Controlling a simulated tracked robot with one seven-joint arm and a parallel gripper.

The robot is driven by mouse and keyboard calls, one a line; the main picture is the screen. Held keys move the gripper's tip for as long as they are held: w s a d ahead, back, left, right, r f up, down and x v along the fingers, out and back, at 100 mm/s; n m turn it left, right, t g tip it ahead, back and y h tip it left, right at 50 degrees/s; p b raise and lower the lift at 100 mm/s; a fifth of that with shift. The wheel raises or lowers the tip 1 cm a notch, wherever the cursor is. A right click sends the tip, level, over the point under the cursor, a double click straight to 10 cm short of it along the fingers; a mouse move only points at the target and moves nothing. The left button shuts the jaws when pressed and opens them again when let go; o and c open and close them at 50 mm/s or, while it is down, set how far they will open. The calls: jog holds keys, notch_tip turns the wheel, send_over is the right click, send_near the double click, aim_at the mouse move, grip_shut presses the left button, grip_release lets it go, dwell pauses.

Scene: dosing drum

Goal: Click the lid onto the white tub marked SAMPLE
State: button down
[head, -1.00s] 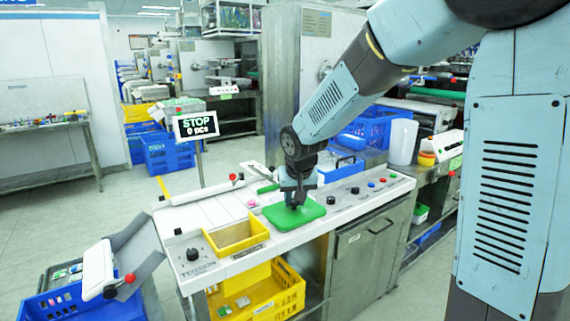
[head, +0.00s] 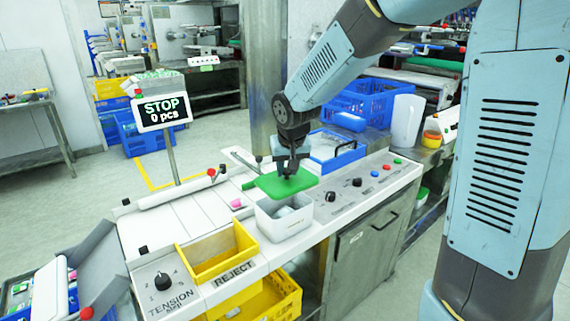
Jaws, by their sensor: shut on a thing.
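My gripper (head: 287,172) is in the middle of the head view, shut on the green lid (head: 282,185). The lid is a flat, rounded rectangle. It is held above the white tub (head: 284,226) and a little toward its back, apart from the rim as far as I can tell. The tub stands open on the machine's white top, with pale items (head: 290,212) inside. The lid hides part of the tub's back edge. I cannot read any SAMPLE marking on the tub.
A yellow REJECT bin (head: 218,256) is to the left of the tub, with the TENSION knob (head: 162,281) beyond it. Knobs and buttons (head: 357,182) line the panel at right. A blue-framed tray (head: 335,150) is behind. The STOP display (head: 161,111) stands at back left.

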aim_at(285, 182)
jog(key=shift+s+a+f, duration=0.1)
jog(key=shift+a+f, duration=0.1)
jog(key=shift+f, duration=0.35)
jog(key=shift+a+f, duration=0.15)
jog(key=shift+f, duration=2.2)
jog(key=shift+s+f, duration=0.2)
jog(key=shift+f, duration=0.25)
dwell(0.7)
jog(key=c, duration=0.8)
grip_release()
jog(key=shift+o, duration=0.7)
jog(key=o, duration=0.4)
jog(key=shift+r, duration=0.1)
jog(key=shift+r, duration=3.4)
